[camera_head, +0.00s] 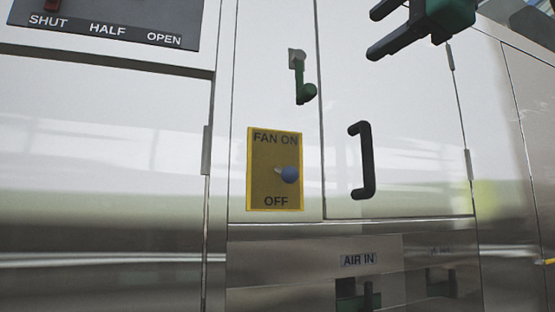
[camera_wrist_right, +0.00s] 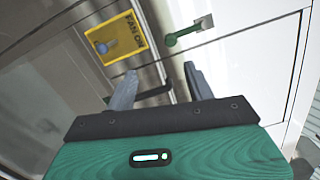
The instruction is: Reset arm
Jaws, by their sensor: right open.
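My right gripper (camera_head: 382,30) shows at the top right of the head view, in front of the cabinet door. Its two dark fingers are apart and nothing is between them. In the right wrist view its fingers (camera_wrist_right: 160,85) are also apart and empty, above the green gripper body. My left gripper is in neither view.
A yellow fan switch panel (camera_head: 262,190) with a blue-tipped lever (camera_head: 288,174) is on the steel cabinet. An AIR IN label (camera_head: 358,260) is below. A SHUT/HALF/OPEN panel (camera_head: 110,12) is top left.

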